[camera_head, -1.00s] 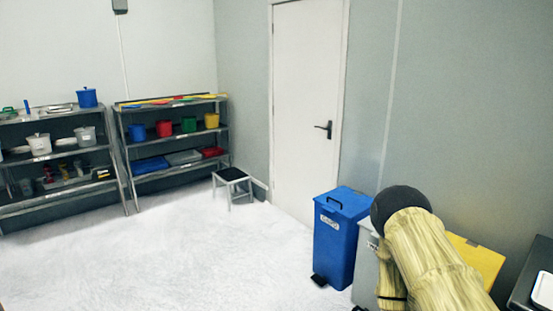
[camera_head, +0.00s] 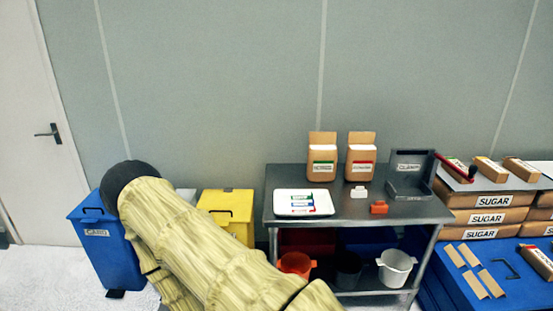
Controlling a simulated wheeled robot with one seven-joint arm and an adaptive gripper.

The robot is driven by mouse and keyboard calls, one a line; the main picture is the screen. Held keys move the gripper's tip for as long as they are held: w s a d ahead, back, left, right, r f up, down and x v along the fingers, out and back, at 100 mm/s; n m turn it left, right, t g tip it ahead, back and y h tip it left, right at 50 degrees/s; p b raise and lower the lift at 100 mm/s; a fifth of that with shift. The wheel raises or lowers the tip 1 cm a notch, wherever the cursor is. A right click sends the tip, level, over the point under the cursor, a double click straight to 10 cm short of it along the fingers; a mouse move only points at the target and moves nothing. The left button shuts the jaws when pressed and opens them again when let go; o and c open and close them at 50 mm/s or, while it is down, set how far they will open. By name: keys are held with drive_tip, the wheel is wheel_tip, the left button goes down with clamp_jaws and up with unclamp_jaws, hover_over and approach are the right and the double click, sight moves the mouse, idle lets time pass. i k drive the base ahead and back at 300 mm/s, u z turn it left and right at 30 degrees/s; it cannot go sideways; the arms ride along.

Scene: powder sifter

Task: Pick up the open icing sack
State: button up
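Two open brown paper sacks with white tops stand upright side by side at the back of a steel table (camera_head: 290,178). The left sack (camera_head: 322,182) has a green-edged label and the right sack (camera_head: 361,172) a red-edged one. The print is too small to tell which is icing. My arm, in a pale yellow sleeve, crosses the lower left of the view, well left of both sacks. My gripper is not in view, so its state does not show.
A white tray (camera_head: 283,209) with coloured tags, small white and orange blocks (camera_head: 379,207) and a grey stand (camera_head: 398,187) share the tabletop. Sugar sacks (camera_head: 487,218) are stacked at right. Blue (camera_head: 88,232) and yellow (camera_head: 240,208) bins stand left.

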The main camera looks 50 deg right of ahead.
sight(323, 159)
drive_tip(key=z, duration=2)
